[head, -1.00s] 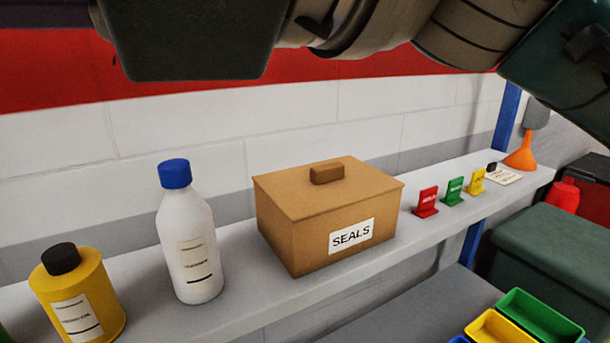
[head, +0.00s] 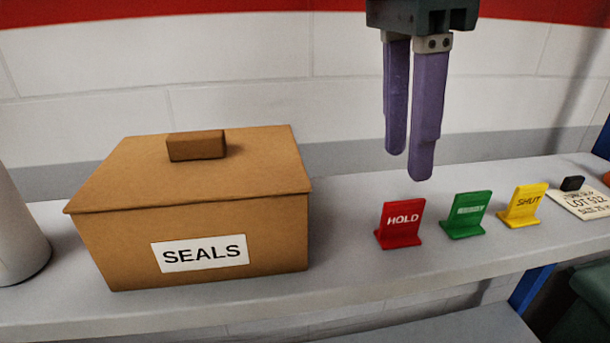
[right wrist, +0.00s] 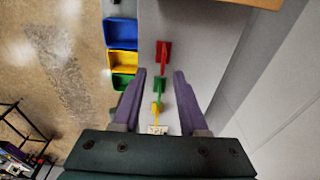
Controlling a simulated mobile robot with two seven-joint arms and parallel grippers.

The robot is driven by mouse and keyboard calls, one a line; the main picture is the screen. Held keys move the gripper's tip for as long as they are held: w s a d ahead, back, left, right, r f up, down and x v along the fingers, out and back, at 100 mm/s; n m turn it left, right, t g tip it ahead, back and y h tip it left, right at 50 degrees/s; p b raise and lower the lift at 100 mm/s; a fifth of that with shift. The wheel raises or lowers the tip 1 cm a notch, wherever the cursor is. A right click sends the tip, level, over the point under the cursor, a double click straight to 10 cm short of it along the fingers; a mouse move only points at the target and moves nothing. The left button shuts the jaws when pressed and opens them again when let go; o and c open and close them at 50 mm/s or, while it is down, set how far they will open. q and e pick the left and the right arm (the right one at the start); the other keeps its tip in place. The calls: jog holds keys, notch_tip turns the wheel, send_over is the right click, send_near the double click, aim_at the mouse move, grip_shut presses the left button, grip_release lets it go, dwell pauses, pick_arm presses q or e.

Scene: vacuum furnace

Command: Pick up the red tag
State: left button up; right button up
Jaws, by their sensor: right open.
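The red tag (head: 401,224), marked HOLD, stands upright on the grey shelf, to the right of the cardboard SEALS box. It also shows in the right wrist view (right wrist: 163,54), beyond the fingertips. My right gripper (head: 408,166) points down above and slightly behind the red tag, with its purple fingers apart and nothing between them. In the right wrist view the open fingers (right wrist: 160,72) lie on either side of the line of tags, above the shelf. My left gripper is not in view.
A green tag (head: 467,214) and a yellow SHUT tag (head: 523,205) stand close to the right of the red one. A lot card (head: 586,203) lies further right. The SEALS box (head: 190,210) stands left, with a clear gap. The wall (head: 240,60) is behind.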

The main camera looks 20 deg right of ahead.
aim_at(405, 201)
notch_tip(405, 201, down, 2)
jog(key=shift+f+p, duration=0.2)
jog(key=shift+p, duration=0.15)
jog(key=shift+d+f+p, duration=0.15)
jog(key=shift+p, duration=0.2)
jog(key=f+p, duration=0.1)
jog(key=f, duration=0.1)
jog(key=d+f+p, duration=0.1)
jog(key=f+p, duration=0.1)
jog(key=shift+w+d+f, duration=0.1)
jog(key=shift+f, duration=0.35)
grip_shut()
